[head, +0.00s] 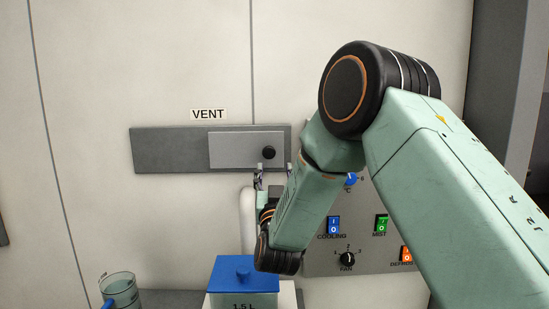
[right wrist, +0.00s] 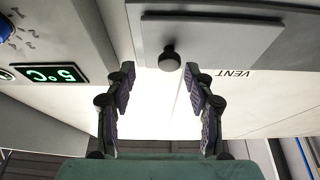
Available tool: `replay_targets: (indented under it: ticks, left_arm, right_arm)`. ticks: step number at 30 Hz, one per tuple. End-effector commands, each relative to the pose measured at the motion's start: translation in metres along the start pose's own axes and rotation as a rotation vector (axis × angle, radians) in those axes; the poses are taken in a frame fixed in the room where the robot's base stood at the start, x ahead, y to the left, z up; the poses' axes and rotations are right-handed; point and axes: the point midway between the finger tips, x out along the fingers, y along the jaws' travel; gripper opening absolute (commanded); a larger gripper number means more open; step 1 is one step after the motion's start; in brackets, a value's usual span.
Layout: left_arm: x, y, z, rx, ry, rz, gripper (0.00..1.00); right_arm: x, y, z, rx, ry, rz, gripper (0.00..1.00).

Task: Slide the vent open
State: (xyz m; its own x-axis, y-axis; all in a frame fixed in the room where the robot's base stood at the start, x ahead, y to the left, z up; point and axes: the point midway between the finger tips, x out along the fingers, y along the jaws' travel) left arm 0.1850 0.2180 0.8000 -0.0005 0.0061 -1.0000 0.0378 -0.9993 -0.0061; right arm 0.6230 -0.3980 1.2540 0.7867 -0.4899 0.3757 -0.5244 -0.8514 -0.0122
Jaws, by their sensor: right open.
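The vent (head: 165,150) is a dark grey wall strip under a VENT label (head: 208,114). Its lighter grey sliding plate (head: 232,149) sits at the right end of the strip, with a round black knob (head: 268,152) on it. My right gripper (head: 273,173) is open, its fingertips just below the knob and to either side of it. In the right wrist view the knob (right wrist: 169,60) shows between and just ahead of the open fingertips (right wrist: 160,70), apart from both. The plate (right wrist: 210,38) is behind the knob. My left gripper is out of view.
A control panel (head: 318,258) with switches and dials is on the wall at right, partly behind my right arm. A blue-lidded container (head: 243,275) stands below the gripper. A clear beaker (head: 120,291) is at lower left. The wall left of the vent is clear.

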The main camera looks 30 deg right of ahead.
Motion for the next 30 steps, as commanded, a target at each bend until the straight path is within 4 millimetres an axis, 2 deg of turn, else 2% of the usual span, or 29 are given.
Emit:
replay_targets:
  ticks: [6,12,23,30]
  left_arm:
    - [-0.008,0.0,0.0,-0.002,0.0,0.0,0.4]
    - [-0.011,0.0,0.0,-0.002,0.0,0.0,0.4]
    - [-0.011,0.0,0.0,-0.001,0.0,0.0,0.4]
    - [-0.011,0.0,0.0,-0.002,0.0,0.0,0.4]
  right_arm:
    - [0.035,0.0,-0.003,0.0,0.003,-0.001,0.54]
    - [0.055,0.0,-0.001,0.0,0.0,-0.001,0.54]
    - [0.062,-0.001,0.001,-0.001,0.0,-0.003,0.54]
    - [0.061,-0.001,0.0,-0.001,0.0,-0.003,0.34]
